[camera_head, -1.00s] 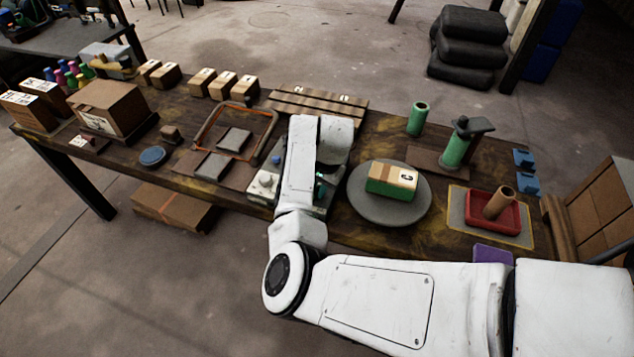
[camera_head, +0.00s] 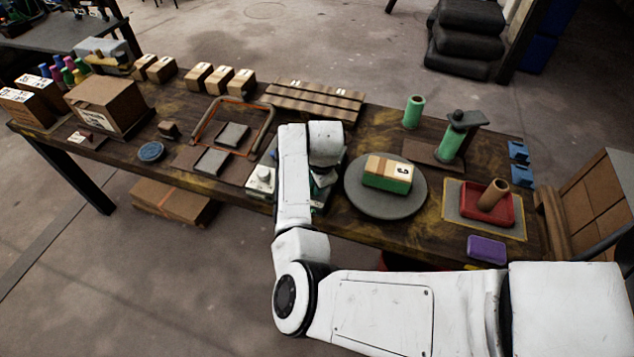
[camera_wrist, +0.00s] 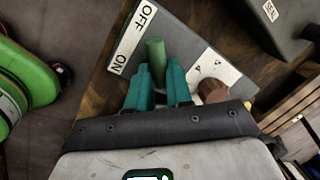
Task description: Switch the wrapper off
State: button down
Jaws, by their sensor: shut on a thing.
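A green lever (camera_wrist: 155,50) stands on a grey control plate (camera_wrist: 178,38) in the wrist view. A white strip (camera_wrist: 132,38) beside it reads OFF at its upper end and ON at its lower end. My gripper (camera_wrist: 158,75) has its teal fingers on either side of the lever and is shut on it. I cannot tell exactly which setting the lever is at. In the head view my arm hides the gripper and most of the control plate. The wrapper's round grey turntable (camera_head: 375,208) carries a carton (camera_head: 388,172) with a green lower part.
A white box with a knob (camera_head: 262,179) is left of my arm. A red tray (camera_head: 487,214) with a brown roll, a purple block (camera_head: 487,249) and a post with a green roll (camera_head: 455,142) stand to the right. An orange-edged frame (camera_head: 232,125) is to the left.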

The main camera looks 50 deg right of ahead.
dwell(0.4)
jog(key=c, duration=1)
grip_release()
jog(key=shift+c, duration=0.2)
notch_tip(320, 180, up, 10)
jog(key=s, duration=0.2)
jog(key=shift+a+r+b, duration=0.25)
jog(key=shift+a+b, duration=0.05)
jog(key=shift+a, duration=0.15)
